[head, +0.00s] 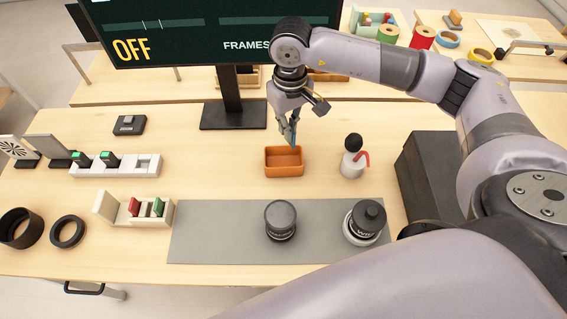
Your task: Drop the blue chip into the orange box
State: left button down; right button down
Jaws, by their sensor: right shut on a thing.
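The orange box (284,171) is a small open tray on the wooden table, just behind the grey mat. My right gripper (290,131) points down over the back of the box. Its fingers are shut on a thin bluish piece, which looks like the blue chip (294,138), small and partly hidden by the fingers. The chip's lower end is at the box's back right rim in the picture; I cannot tell its exact height. My left gripper is not in view.
A grey mat (210,232) bears two dark lens-like cylinders (280,218). A white bottle with a black bulb (352,160) stands right of the box. A monitor stand (233,113) is behind left. A white holder with red and green chips (135,210) stands left.

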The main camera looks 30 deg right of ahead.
jog(key=shift+f, duration=0.55)
jog(key=shift+w+f+b, duration=0.1)
jog(key=shift+f+b, duration=0.8)
jog(key=shift+f, duration=1.55)
jog(key=c, duration=1.7)
grip_release()
jog(key=shift+r, duration=0.1)
notch_tip(320, 180, up, 12)
jog(key=shift+f, duration=0.1)
